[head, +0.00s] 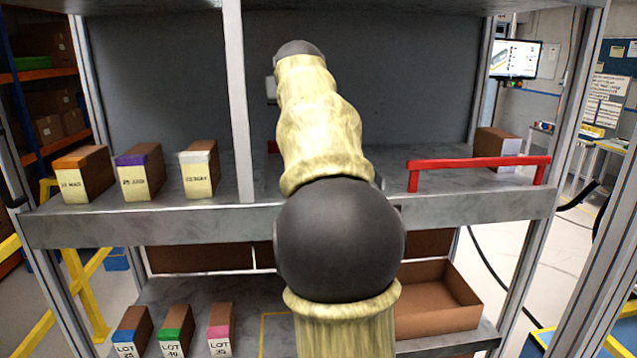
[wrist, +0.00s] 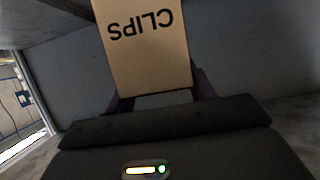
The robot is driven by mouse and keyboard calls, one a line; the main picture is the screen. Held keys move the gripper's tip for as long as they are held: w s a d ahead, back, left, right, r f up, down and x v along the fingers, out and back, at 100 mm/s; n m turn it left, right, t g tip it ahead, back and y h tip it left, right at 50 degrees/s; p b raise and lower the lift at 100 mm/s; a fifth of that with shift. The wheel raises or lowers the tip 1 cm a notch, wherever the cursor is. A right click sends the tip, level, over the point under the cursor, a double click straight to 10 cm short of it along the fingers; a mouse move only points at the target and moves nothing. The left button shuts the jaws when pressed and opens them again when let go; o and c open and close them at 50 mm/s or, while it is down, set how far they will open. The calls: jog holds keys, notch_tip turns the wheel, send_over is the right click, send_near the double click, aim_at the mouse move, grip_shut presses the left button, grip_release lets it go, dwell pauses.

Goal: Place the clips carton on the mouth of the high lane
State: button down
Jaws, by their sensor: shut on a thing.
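The clips carton (wrist: 145,55) is a tan box with "CLIPS" reading upside down in the wrist view. My gripper (wrist: 160,92) is shut on it, with dark purple fingers at both sides of its near end. The carton's far end is cut off by the top of the picture. In the head view my arm hides the gripper and the carton. The upper shelf (head: 130,222) crosses the head view, with its middle hidden behind my arm. I cannot tell which part of it is the mouth of the high lane.
Cartons with orange (head: 83,175), purple (head: 140,173) and white (head: 199,172) tops stand on the upper shelf at left, beside a grey post (head: 238,100). A red rail (head: 478,162) stands at right. Below are LOT cartons (head: 175,330) and an open brown box (head: 440,318).

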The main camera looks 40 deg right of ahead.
jog(key=shift+w+f, duration=0.15)
jog(key=shift+f, duration=2.7)
jog(key=shift+f+p, duration=0.6)
jog(key=shift+f, duration=1.5)
jog(key=shift+f, duration=0.2)
jog(key=c, duration=0.5)
grip_release()
